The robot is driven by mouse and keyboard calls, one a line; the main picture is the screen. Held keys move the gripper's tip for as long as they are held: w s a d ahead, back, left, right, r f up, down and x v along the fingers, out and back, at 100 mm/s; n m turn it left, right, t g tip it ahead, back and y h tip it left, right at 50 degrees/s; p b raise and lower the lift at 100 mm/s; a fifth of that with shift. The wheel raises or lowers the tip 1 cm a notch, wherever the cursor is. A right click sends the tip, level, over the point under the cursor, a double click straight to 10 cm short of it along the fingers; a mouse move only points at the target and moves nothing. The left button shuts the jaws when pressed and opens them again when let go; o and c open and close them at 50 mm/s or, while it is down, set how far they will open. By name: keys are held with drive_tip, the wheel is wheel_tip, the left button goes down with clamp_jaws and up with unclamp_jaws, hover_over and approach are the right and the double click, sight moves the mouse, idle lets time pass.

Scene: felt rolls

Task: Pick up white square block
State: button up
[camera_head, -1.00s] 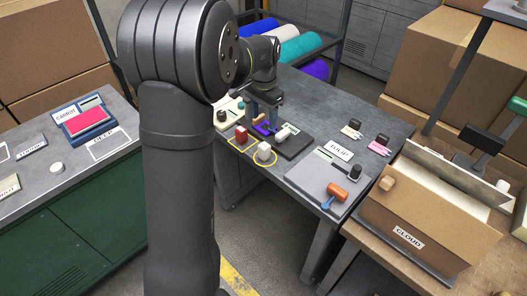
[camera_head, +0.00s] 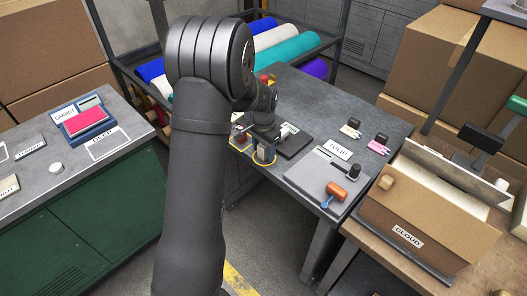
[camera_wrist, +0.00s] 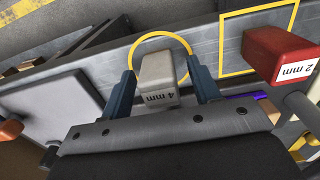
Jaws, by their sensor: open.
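The white square block (camera_wrist: 158,74), marked "4 mm", stands inside a yellow circle outline on the grey table, near its front edge. In the wrist view it is between the two blue-grey fingers of my gripper (camera_wrist: 162,84). The fingers are open, one on each side of it, with a gap visible at the left finger. In the head view the block (camera_head: 262,155) is partly covered by my gripper (camera_head: 263,149), which is low over the table.
A red block (camera_wrist: 283,52) marked "2 mm" stands by a yellow square outline, right of my gripper in the wrist view. A grey plate (camera_head: 316,176) with an orange-handled tool (camera_head: 337,190) lies on the table's right.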

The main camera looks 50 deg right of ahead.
drive_tip(key=shift+f, duration=0.15)
drive_tip(key=shift+c, duration=0.3)
drive_tip(key=c, duration=1.1)
clamp_jaws()
